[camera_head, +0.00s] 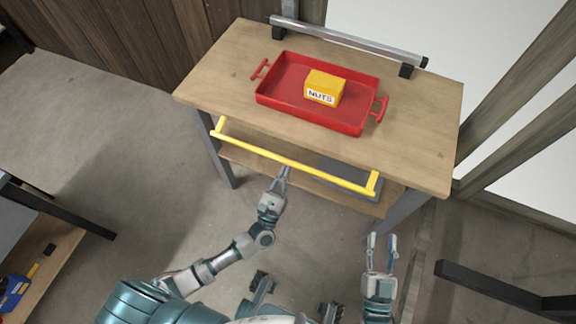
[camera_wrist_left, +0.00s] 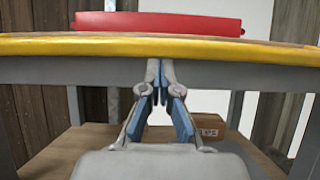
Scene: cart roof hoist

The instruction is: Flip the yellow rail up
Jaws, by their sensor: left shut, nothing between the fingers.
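The yellow rail (camera_head: 290,161) hangs along the near side of the wooden cart top, below its edge. In the left wrist view the rail (camera_wrist_left: 160,47) crosses the picture as a wide yellow bar. My left gripper (camera_head: 284,170) is shut and empty, with its fingertips just under the middle of the rail. In the left wrist view its fingertips (camera_wrist_left: 160,66) are together right below the bar; I cannot tell whether they touch it. My right gripper (camera_head: 381,240) is open and empty, low in front of the cart's right end.
On the cart top (camera_head: 222,75) stands a red tray (camera_head: 277,98) holding a yellow box marked NUTS (camera_head: 324,86). A grey bar (camera_head: 345,40) runs along the far edge. A lower shelf (camera_head: 240,158) lies beneath. A box (camera_wrist_left: 207,126) sits there. Another table (camera_head: 75,120) stands left.

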